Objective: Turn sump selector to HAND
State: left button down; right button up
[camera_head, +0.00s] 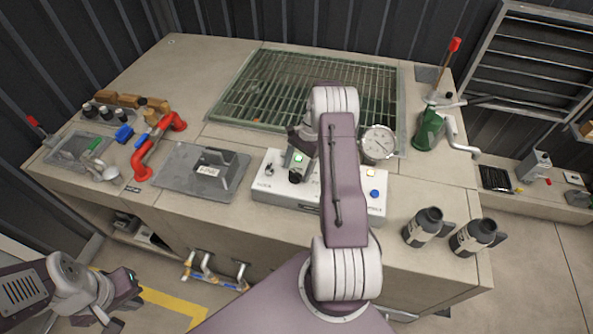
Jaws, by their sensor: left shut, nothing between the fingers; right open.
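A white control box (280,193) sits near the front edge of the bench. A small selector-like knob (269,170) shows on its left part; its lettering is too small to read. My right gripper (294,177) points down over the box, just right of that knob. It is open, but its fingers are small and partly hidden, so I cannot tell whether they touch or surround a control. My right arm covers the middle of the box. My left gripper (128,303) is shut and empty at the lower left, away from the bench top.
A pressure gauge (378,142) stands behind the box, near a floor grating (270,85). A grey plate (200,171) and red pipe (150,150) lie left. A green hand pump (430,128) is at the back right.

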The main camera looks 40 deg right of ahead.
jog(key=b+v, duration=0.1)
jog(key=v, duration=0.7)
